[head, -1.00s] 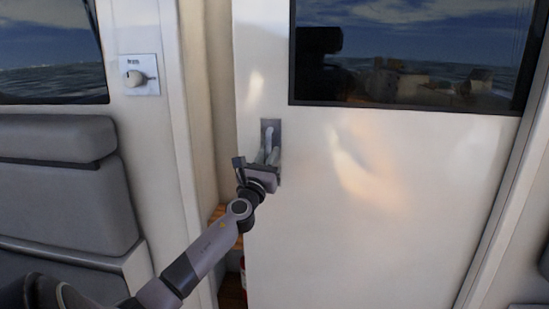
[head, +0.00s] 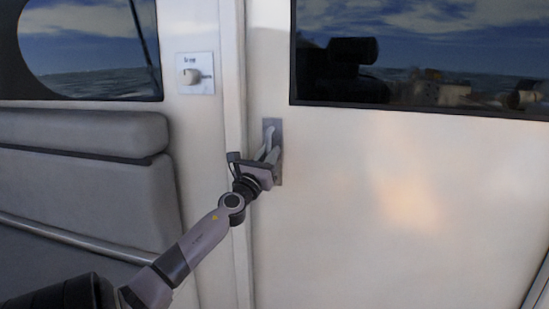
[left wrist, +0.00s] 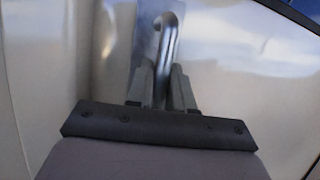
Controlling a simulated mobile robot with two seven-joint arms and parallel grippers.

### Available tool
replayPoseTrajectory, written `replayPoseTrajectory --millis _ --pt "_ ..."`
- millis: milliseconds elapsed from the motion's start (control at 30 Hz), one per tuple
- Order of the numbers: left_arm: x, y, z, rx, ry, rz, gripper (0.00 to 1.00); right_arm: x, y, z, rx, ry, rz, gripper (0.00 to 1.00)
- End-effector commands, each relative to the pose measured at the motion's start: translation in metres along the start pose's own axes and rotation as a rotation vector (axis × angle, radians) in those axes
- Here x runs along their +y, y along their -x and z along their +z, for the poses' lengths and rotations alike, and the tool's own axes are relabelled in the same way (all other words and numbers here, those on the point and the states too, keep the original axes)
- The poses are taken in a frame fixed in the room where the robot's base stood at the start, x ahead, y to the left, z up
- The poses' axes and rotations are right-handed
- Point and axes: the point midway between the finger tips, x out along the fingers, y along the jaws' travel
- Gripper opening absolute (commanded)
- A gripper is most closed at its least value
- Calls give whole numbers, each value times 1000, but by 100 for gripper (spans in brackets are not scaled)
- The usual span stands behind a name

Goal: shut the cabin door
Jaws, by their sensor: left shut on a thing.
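The white cabin door (head: 340,220) has a dark window in its upper part and fills the right of the head view. Its left edge lies against the frame post (head: 234,90), with no open gap to be seen there. The metal door handle (head: 271,130) sits on a plate near that edge. My left gripper (head: 267,158) is shut on the handle. In the left wrist view, the fingers (left wrist: 160,88) close around the curved handle (left wrist: 169,40), and they hide its lower part. My right gripper is not in view.
A grey padded seat (head: 80,170) with a metal rail stands to the left. A window (head: 88,50) over the seat shows the sea.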

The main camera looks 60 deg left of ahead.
Motion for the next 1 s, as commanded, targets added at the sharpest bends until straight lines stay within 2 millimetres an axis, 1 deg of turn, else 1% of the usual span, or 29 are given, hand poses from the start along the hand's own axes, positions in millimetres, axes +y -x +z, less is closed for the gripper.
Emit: replayPoseTrajectory --millis 33,333,367,400,767,867,1000 --pt "4 0 -1 2 -2 8 0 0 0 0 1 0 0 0" --pt "6 0 -1 2 -3 12 0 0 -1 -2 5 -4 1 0" --pt "6 0 -1 1 -3 13 31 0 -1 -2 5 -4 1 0" --pt "5 0 -1 1 -3 13 42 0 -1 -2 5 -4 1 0" --pt "3 3 -1 1 -2 6 42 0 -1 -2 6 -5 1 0" --pt "3 10 -1 2 -2 6 42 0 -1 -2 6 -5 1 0" --pt "3 26 -2 4 -3 7 42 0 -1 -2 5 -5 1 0"
